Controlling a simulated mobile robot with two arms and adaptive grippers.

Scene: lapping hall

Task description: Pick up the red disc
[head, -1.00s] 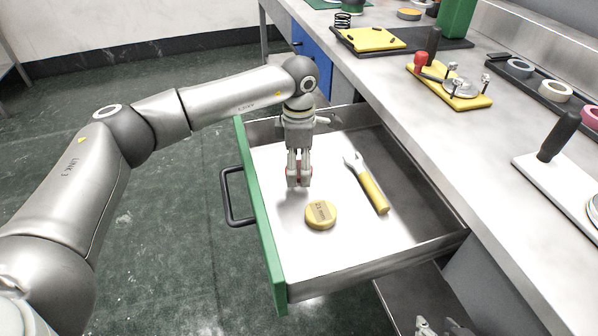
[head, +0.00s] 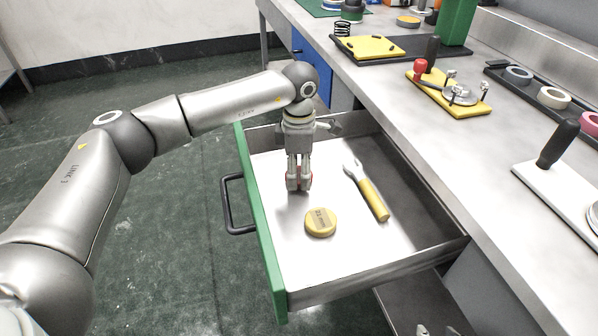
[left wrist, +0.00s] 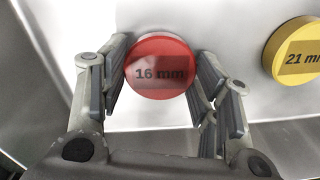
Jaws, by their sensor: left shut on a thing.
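The red disc (left wrist: 161,66), marked 16 mm, sits between the two fingers of my left gripper (left wrist: 160,92) in the left wrist view. The fingers touch it from both sides, shut on it. In the head view my left gripper (head: 299,183) points down into the open drawer, and only slivers of red show at its fingertips. I cannot tell whether the disc is clear of the drawer floor. Grey tips at the bottom edge of the head view look like my right gripper (head: 437,331), mostly cut off.
The drawer (head: 352,258) also holds a yellow disc (head: 320,222), marked 21 mm (left wrist: 297,48), near the left fingers, and a yellow-handled wrench (head: 368,192) to the right. The drawer walls surround them. The bench (head: 420,145) with tools and tape rolls stands at the right.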

